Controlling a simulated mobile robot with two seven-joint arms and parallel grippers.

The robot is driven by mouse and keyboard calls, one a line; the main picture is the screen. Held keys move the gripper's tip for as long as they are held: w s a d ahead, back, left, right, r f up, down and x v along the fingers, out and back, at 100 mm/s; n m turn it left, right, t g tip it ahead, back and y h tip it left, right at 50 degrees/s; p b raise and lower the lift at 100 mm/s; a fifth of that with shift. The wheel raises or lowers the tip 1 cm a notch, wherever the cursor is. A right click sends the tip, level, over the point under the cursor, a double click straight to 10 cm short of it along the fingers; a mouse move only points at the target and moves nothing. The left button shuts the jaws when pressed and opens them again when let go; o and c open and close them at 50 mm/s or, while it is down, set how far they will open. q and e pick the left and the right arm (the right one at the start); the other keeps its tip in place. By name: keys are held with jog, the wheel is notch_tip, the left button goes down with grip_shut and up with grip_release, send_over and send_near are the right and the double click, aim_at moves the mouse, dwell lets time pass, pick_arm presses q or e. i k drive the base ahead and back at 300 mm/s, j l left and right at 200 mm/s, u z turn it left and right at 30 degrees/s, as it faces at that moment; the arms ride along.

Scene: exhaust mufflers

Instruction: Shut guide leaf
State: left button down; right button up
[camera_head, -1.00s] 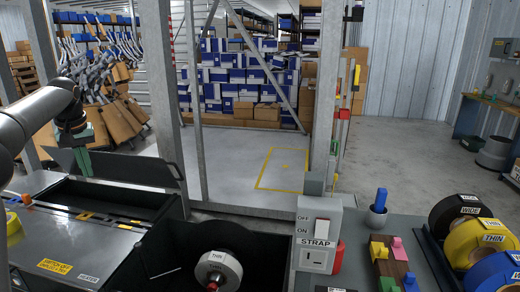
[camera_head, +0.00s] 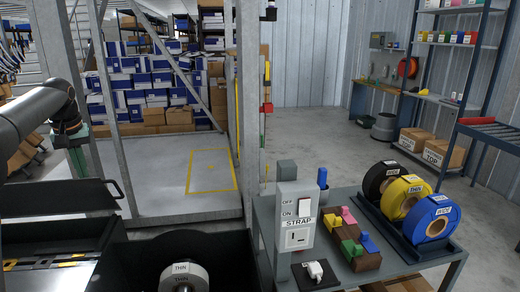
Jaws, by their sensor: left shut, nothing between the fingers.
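A dark upright panel, which looks like the guide leaf (camera_head: 55,198), stands raised along the back of the open machine bay at the left. My left gripper (camera_head: 79,165), greenish, points down just above and seemingly behind the leaf's top edge. It is shut and empty. I cannot tell whether it touches the leaf. My right gripper is out of view.
A dark well holds a white THIN roll (camera_head: 185,277). A grey STRAP switch box (camera_head: 297,222) stands beside it. A side table carries colored blocks (camera_head: 352,240) and large tape rolls (camera_head: 432,218). Metal posts (camera_head: 118,110) rise behind the leaf.

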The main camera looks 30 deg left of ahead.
aim_at(64, 197)
jog(key=k+j+z, duration=0.15)
jog(key=z, duration=0.2)
jog(key=k+j+z, duration=0.2)
jog(key=z, duration=0.15)
jog(key=k+z, duration=0.3)
jog(key=k+j+z, duration=0.15)
jog(key=k+z, duration=0.55)
jog(key=k+j, duration=0.2)
jog(key=k, duration=0.25)
jog(key=k+j+u, duration=0.1)
jog(key=k, duration=0.4)
jog(key=k+j+u, duration=0.6)
jog(key=j, duration=0.2)
jog(key=k+j+u, duration=0.3)
jog(key=j, duration=0.2)
